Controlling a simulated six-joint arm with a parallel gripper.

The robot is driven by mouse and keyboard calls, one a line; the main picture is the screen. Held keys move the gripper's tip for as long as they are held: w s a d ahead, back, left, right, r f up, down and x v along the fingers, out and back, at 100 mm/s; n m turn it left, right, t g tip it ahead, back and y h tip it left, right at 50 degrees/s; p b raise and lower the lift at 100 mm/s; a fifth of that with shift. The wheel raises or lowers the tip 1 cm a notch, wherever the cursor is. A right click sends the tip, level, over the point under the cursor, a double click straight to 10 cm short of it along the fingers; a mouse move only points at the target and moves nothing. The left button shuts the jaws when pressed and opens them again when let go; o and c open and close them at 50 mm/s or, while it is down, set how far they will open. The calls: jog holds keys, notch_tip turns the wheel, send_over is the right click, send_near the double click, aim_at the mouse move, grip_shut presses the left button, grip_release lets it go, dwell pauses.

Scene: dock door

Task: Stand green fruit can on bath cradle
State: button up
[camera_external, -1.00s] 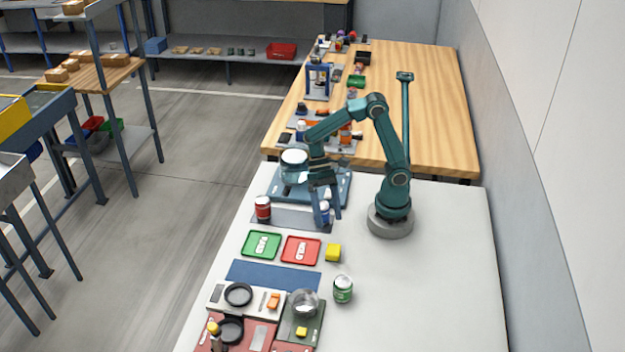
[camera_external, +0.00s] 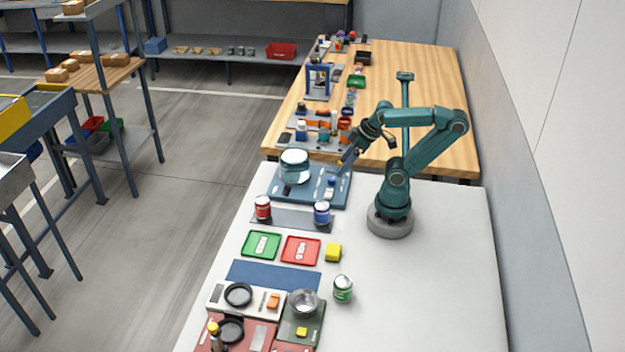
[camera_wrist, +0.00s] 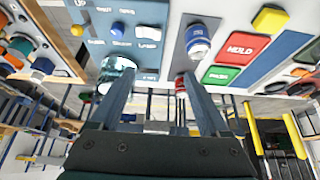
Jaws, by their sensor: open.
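The green can (camera_external: 343,289) stands upright on the white table, right of the dark green plate, and is not seen in the wrist view. A clear round bath vessel (camera_external: 294,167) stands on the blue panel (camera_external: 338,197); it also shows in the wrist view (camera_wrist: 118,66). I cannot make out which part is the bath cradle. My gripper (camera_external: 343,163) is open and empty, tilted above the panel's back right edge, far from the green can. In the wrist view my gripper (camera_wrist: 160,80) has its fingers spread with nothing between them.
A blue-labelled can (camera_external: 321,213) and a red can (camera_external: 263,208) stand on a grey strip. Green (camera_external: 262,245) and red (camera_external: 301,250) trays and a yellow cube (camera_external: 333,252) lie nearer. The white table's right side is clear. Cluttered fixtures fill the wooden table's left edge.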

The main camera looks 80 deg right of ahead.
jog(key=shift+a, duration=0.1)
jog(key=m+g+y, duration=0.8)
jog(key=g+y, duration=0.2)
jog(key=g, duration=0.1)
send_near(343, 290)
jog(key=d, duration=0.2)
jog(key=s+d+f, duration=0.1)
jog(key=d, duration=0.1)
jog(key=d+f, duration=0.1)
jog(key=shift+s+d+f, duration=0.15)
jog(key=shift+s+d, duration=0.2)
jog(key=shift+d, duration=0.05)
jog(key=a+f+m, duration=0.1)
jog(key=a, duration=0.1)
jog(key=a+f+m+y, duration=0.1)
jog(key=m, duration=0.1)
jog(key=a+f+m+y, duration=0.1)
jog(key=a, duration=0.1)
jog(key=shift+s+a+f+m, duration=0.15)
jog(key=shift+a+f+m, duration=0.15)
jog(key=shift+a+m, duration=0.1)
jog(key=shift+a+f+m, duration=0.3)
jog(key=shift+a+f, duration=0.05)
jog(key=shift+a, duration=0.05)
jog(key=shift+x, duration=2.45)
jog(key=shift+a, duration=0.1)
jog(key=shift+y, duration=0.3)
